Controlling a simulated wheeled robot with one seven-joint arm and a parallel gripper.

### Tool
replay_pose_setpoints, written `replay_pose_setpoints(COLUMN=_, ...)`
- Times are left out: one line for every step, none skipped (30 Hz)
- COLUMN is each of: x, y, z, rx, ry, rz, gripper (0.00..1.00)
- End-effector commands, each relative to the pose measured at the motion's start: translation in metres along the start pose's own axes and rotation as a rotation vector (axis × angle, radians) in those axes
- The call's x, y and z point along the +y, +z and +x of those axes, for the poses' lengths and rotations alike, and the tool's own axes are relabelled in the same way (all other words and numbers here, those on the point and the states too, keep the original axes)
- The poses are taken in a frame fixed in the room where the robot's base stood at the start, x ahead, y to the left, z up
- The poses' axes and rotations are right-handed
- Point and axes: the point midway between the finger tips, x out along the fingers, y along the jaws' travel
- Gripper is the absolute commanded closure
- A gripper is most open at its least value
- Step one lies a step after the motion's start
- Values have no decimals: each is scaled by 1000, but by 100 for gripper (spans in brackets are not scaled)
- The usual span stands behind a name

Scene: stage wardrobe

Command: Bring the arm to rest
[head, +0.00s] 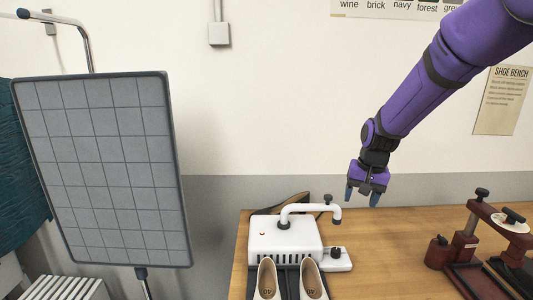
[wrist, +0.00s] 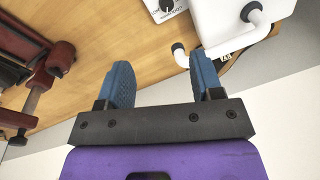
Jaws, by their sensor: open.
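My purple arm reaches down from the upper right in the head view. My gripper (head: 362,196) hangs in the air over the back part of the wooden bench, with its blue fingertips pointing down. In the wrist view my gripper (wrist: 162,84) shows two blue fingers spread apart with nothing between them. Bare bench top shows past the gap. It touches nothing that I can see.
A white machine (head: 286,239) with a bent pipe stands on the bench (head: 390,240), below left of my gripper. Pale shoes (head: 312,280) stand before it. A dark red clamp device (head: 464,247) is at right. A gridded panel (head: 105,165) stands left. Bench between machine and clamp is clear.

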Motion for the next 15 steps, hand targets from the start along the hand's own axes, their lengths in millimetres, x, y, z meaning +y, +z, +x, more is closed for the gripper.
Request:
replay_pose_setpoints(x=4, y=9, z=-20, rx=17, ry=-9, rz=-11, gripper=40)
replay_pose_setpoints(x=6, y=14, z=-29, rx=25, ry=-13, rz=-19, gripper=40)
replay_pose_setpoints(x=10, y=21, z=-41, rx=35, ry=-17, rz=-29, gripper=40)
replay_pose_setpoints(x=12, y=26, z=-51, rx=44, ry=-21, rz=-38, gripper=40)
replay_pose_setpoints(x=14, y=32, z=-59, rx=51, ry=-24, rz=-46, gripper=40)
replay_pose_setpoints(x=18, y=40, z=-70, rx=62, ry=-28, rz=-57, gripper=40)
replay_pose_setpoints(x=20, y=46, z=-78, rx=69, ry=-30, rz=-65, gripper=40)
replay_pose_setpoints(x=23, y=53, z=-86, rx=77, ry=-32, rz=-72, gripper=40)
replay_pose_setpoints(x=27, y=61, z=-96, rx=90, ry=-34, rz=-82, gripper=40)
replay_pose_setpoints(x=30, y=68, z=-104, rx=98, ry=-35, rz=-90, gripper=40)
replay_pose_setpoints(x=32, y=74, z=-111, rx=106, ry=-37, rz=-99, gripper=40)
replay_pose_setpoints(x=36, y=84, z=-120, rx=117, ry=-38, rz=-110, gripper=40)
replay_pose_setpoints(x=39, y=90, z=-126, rx=126, ry=-39, rz=-118, gripper=40)
replay_pose_setpoints(x=42, y=97, z=-132, rx=136, ry=-40, rz=-126, gripper=40)
replay_pose_setpoints(x=46, y=107, z=-140, rx=147, ry=-40, rz=-136, gripper=40)
